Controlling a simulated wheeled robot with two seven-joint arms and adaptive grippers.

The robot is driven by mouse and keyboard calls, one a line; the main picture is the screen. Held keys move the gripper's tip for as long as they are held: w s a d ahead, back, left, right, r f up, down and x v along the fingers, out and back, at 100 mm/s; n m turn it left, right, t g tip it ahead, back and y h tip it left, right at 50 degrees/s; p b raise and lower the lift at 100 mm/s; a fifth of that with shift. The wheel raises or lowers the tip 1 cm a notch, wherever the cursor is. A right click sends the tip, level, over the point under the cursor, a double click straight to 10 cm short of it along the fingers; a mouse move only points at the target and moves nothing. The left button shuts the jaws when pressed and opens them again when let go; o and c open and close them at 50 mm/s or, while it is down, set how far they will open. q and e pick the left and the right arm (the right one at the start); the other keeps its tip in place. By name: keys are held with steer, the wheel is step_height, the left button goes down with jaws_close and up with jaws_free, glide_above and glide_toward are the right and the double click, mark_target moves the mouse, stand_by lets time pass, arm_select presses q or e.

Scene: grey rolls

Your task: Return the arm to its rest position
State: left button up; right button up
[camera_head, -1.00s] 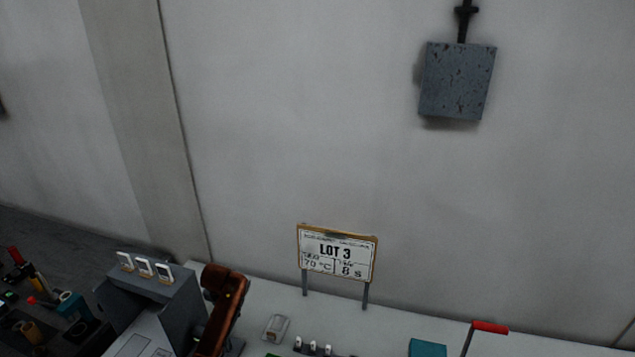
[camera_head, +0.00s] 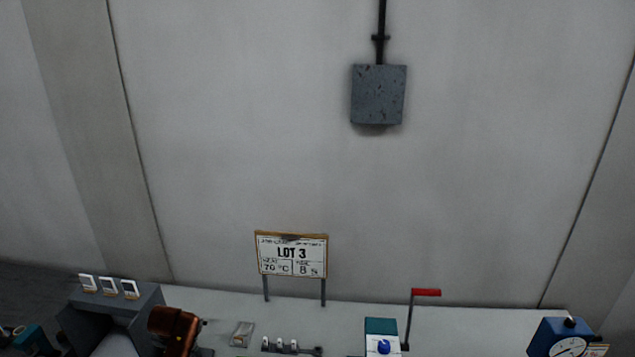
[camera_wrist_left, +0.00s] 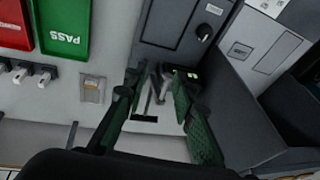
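My left gripper (camera_wrist_left: 158,112) shows in the left wrist view, with two dark green padded fingers apart and nothing seen between them. It is over the pale worktop (camera_wrist_left: 125,133), near a dark grey machine box (camera_wrist_left: 175,27). How far above the surface it is, I cannot tell. Neither gripper nor arm shows in the head view, and my right gripper is in no view.
A LOT 3 sign (camera_head: 291,255) stands at the back of the bench. A brown cylinder (camera_head: 174,328), a red-handled lever (camera_head: 426,292) and a blue gauge (camera_head: 564,338) line the bench. The wrist view shows a green PASS tray (camera_wrist_left: 62,22) beside a red tray (camera_wrist_left: 14,25).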

arm_select(q)
steer(key=s+d+f+m, duration=0.1)
steer(key=s+d+f, duration=0.2)
steer(key=s+f, duration=0.5)
steer(key=s+d+f, duration=0.3)
steer(key=s+f, duration=0.1)
steer(key=s, duration=0.8)
steer(key=s+d+r+n+h, duration=0.1)
steer(key=s+d+r, duration=0.2)
steer(key=s, duration=0.9)
steer(key=s+d+r, duration=0.2)
steer(key=s+r, duration=0.1)
steer(key=s, duration=0.9)
step_height(320, 180, down, 39)
steer(key=s+d+b, duration=0.2)
steer(key=b, duration=0.6)
steer(key=s+f+m+g+b, duration=0.1)
steer(key=s+f+b, duration=0.4)
steer(key=s+f, duration=1.4)
step_height(320, 180, down, 3)
steer(key=shift+s+f+g+h, duration=0.1)
steer(key=shift+s+g+h, duration=0.15)
steer(key=shift+g+h, duration=0.2)
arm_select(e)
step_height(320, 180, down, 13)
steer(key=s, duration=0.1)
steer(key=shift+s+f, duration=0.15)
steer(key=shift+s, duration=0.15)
